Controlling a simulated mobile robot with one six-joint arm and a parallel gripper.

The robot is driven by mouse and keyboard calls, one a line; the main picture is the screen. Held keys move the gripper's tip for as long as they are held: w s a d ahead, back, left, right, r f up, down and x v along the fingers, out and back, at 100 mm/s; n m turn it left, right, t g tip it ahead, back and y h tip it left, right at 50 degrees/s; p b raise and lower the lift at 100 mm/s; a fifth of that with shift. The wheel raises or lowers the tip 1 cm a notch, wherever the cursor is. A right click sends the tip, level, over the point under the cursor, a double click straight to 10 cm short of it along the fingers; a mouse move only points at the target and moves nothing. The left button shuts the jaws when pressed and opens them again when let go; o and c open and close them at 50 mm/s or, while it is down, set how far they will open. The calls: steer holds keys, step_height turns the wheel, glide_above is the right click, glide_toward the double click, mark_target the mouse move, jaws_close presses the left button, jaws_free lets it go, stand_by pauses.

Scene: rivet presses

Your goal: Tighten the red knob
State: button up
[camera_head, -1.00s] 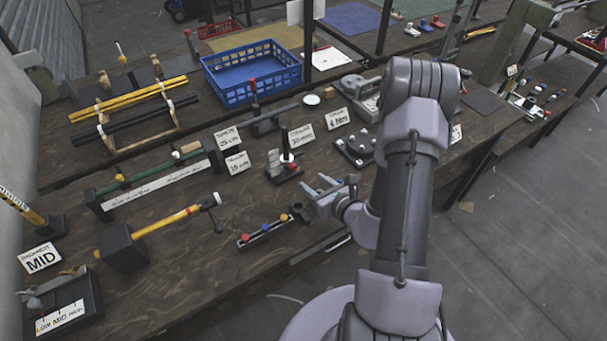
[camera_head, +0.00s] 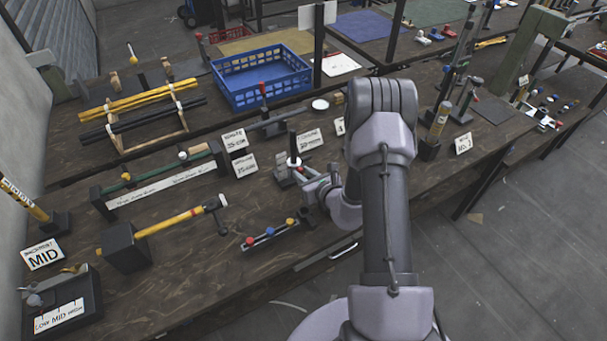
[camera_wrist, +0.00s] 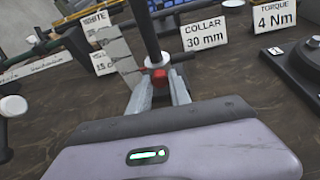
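The red knob (camera_wrist: 160,77) shows in the wrist view, low on a stand with a black upright post (camera_wrist: 145,30) and a white collar (camera_wrist: 157,60). The same stand (camera_head: 293,150) is near the middle of the head view, where the knob cannot be made out. My gripper (camera_wrist: 161,80) has its two fingers apart, one on each side of the red knob. Whether either finger touches it cannot be told. In the head view my gripper (camera_head: 303,174) is right at the stand's front right.
A "collar 30 mm" card (camera_wrist: 204,34) stands behind the knob. A dark device (camera_wrist: 305,60) is to the right. A strip with coloured knobs (camera_head: 270,233) lies in front of the stand. A blue crate (camera_head: 262,78) is behind.

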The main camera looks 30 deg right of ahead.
steer(key=shift+d+m, duration=0.1)
steer(key=shift+m, duration=0.3)
jaws_close()
steer(key=shift+y, duration=0.3)
steer(key=o, duration=1)
jaws_free()
steer(key=shift+c, duration=0.2)
steer(key=p+v, duration=0.3)
steer(key=v, duration=1.4)
steer(key=shift+s+r+p, duration=0.15)
steer(key=shift+s+p, duration=0.05)
steer(key=shift+p, duration=0.1)
